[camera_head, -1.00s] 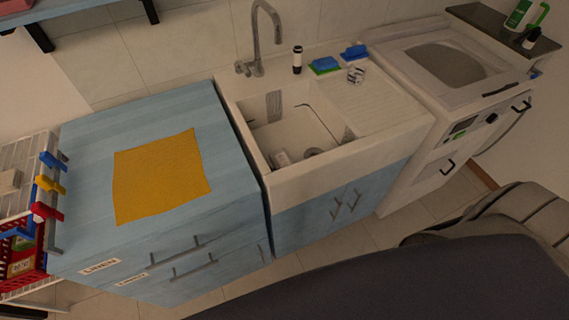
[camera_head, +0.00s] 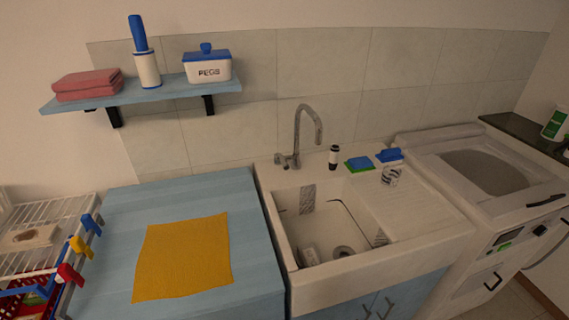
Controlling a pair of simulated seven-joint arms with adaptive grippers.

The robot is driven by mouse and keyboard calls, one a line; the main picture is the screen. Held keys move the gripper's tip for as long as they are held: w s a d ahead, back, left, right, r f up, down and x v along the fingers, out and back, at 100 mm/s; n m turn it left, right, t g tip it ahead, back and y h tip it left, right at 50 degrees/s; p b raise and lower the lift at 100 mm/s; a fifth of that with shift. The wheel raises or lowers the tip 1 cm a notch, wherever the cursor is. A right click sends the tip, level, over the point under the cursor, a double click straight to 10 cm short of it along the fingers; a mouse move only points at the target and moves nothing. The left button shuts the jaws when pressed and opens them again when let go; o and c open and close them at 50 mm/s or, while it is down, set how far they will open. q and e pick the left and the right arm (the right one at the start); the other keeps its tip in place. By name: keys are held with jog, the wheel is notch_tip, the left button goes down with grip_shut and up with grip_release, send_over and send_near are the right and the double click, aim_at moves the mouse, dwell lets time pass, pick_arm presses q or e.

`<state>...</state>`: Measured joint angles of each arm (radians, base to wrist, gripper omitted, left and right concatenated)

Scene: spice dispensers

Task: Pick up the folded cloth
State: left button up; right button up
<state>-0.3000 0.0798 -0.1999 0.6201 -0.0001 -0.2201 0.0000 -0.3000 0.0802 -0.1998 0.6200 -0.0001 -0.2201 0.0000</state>
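A folded reddish-pink cloth (camera_head: 87,84) lies on the left end of a blue wall shelf (camera_head: 168,93). A yellow cloth (camera_head: 183,257) lies spread flat on the blue cabinet top (camera_head: 115,222) below the shelf. Neither of my grippers shows in the head view, so whether they are open or shut is hidden.
On the shelf, a blue-handled lint roller (camera_head: 146,62) and a pegs box (camera_head: 207,66) stand right of the folded cloth. A sink (camera_head: 330,275) with a tap (camera_head: 302,130) is right of the cabinet. A wire rack (camera_head: 40,225) with coloured clips stands at left.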

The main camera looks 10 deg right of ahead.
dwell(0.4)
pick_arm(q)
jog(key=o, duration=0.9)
